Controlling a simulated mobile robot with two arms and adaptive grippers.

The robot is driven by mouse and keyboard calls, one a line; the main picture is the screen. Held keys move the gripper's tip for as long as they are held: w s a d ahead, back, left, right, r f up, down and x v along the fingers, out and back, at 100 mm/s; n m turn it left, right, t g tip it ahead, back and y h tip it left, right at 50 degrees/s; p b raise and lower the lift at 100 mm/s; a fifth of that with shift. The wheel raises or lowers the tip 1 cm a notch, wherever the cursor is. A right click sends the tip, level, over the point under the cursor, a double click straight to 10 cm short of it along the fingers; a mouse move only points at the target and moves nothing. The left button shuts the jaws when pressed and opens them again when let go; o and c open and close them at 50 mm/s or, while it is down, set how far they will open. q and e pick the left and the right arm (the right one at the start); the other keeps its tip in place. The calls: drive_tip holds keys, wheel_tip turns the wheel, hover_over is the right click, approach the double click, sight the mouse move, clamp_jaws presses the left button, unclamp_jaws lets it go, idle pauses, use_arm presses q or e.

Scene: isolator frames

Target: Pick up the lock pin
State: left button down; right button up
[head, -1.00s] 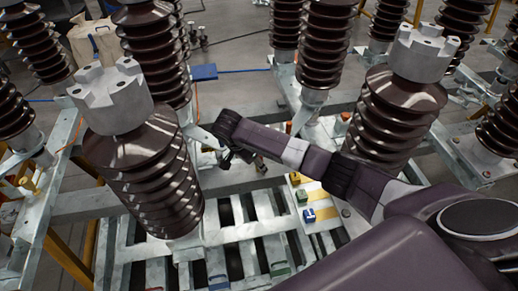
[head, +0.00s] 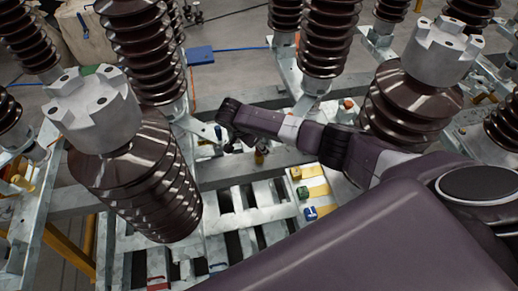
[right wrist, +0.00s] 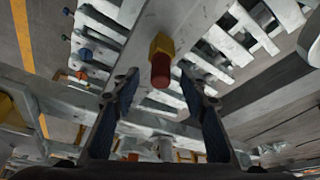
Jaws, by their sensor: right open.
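A pin with a yellow collar and a dark red end (right wrist: 161,62), which looks like the lock pin, shows in the right wrist view. It lies between and a little beyond the fingertips of my right gripper (right wrist: 160,82). The two fingers are spread apart, with nothing held. In the head view my right gripper (head: 232,146) hangs at the end of my arm over the grey frame, and its jaws are mostly hidden. A small gold-brown piece (head: 260,156) is just right of it; I cannot tell if it is the same pin. My left gripper is not in view.
Large brown ribbed insulators stand close by, at left (head: 135,180) and right (head: 410,105). A slatted grey frame (head: 245,215) lies below. A yellow-and-white board (head: 318,187) carries small green (head: 303,192) and blue (head: 311,213) pieces. A blue box (head: 200,54) is farther back.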

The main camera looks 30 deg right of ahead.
drive_tip(key=shift+x, duration=0.9)
drive_tip(key=c, duration=0.6)
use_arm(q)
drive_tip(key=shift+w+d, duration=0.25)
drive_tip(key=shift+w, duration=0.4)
use_arm(e)
clamp_jaws()
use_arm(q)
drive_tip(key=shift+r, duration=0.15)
use_arm(e)
drive_tip(key=shift+d+r, duration=0.1)
drive_tip(key=shift+r, duration=0.05)
